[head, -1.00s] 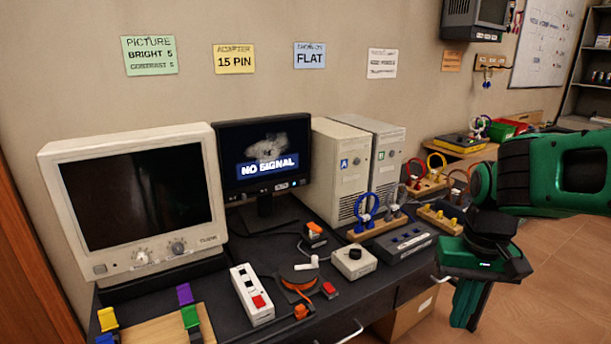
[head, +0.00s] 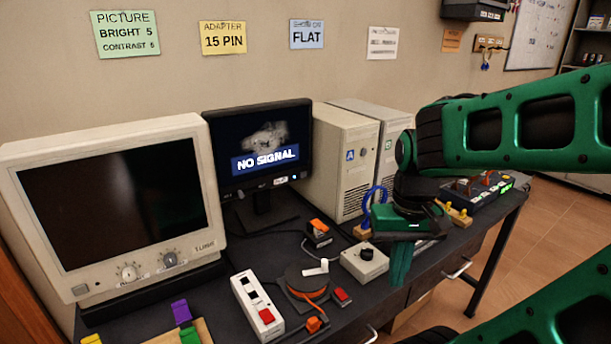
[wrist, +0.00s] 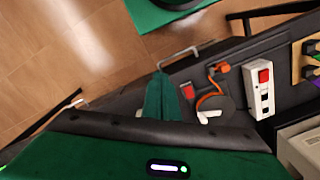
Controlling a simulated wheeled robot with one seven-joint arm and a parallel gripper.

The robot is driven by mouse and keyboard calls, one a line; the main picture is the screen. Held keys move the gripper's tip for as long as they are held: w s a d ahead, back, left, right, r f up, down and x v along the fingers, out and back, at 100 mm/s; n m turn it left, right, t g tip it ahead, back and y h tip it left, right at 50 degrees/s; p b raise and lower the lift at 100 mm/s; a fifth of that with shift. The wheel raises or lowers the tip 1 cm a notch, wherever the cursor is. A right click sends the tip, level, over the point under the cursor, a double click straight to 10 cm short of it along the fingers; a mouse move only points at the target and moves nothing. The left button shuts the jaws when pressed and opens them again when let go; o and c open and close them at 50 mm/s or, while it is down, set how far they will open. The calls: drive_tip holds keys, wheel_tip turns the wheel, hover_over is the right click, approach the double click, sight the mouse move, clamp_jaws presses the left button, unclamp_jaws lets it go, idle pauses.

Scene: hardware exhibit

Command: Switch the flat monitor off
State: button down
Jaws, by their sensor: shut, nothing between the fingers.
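The flat monitor (head: 262,150) is black and stands on the desk between the beige CRT monitor and the beige computer towers. Its screen is lit and reads "NO SIGNAL" under a grey shape. Small buttons or lights show along its lower bezel, with a bluish light toward the right. My gripper (head: 398,278) is green and points down over the desk's front edge, right of the flat monitor and apart from it. In the wrist view its fingers (wrist: 161,85) are together and empty. The flat monitor is not visible in the wrist view.
A CRT monitor (head: 115,205) with a dark screen stands at left. Towers (head: 345,160) stand behind my gripper. A grey box with a black knob (head: 365,262), a cable reel (head: 306,280) and a white power strip (head: 257,305) lie in front. The strip also shows in the wrist view (wrist: 259,92).

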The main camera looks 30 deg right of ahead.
drive_tip(key=w+d+r+m+t, duration=0.1)
drive_tip(key=w+d+m+t, duration=0.1)
drive_tip(key=w, duration=0.9)
drive_tip(key=w+d+r+m+t, duration=0.2)
drive_tip(key=w+m+t, duration=0.3)
drive_tip(key=w, duration=0.5)
drive_tip(key=w+d+r+m+t, duration=0.2)
drive_tip(key=w+d+m+t, duration=0.2)
drive_tip(key=w, duration=0.7)
drive_tip(key=shift+w+d+t, duration=0.15)
drive_tip(key=shift+w+t, duration=0.15)
drive_tip(key=shift+t, duration=0.3)
drive_tip(key=shift+w, duration=0.1)
approach(304, 174)
wheel_tip(304, 174, down, 3)
drive_tip(key=w, duration=0.4)
drive_tip(key=shift+f, duration=0.1)
drive_tip(key=shift+w, duration=0.65)
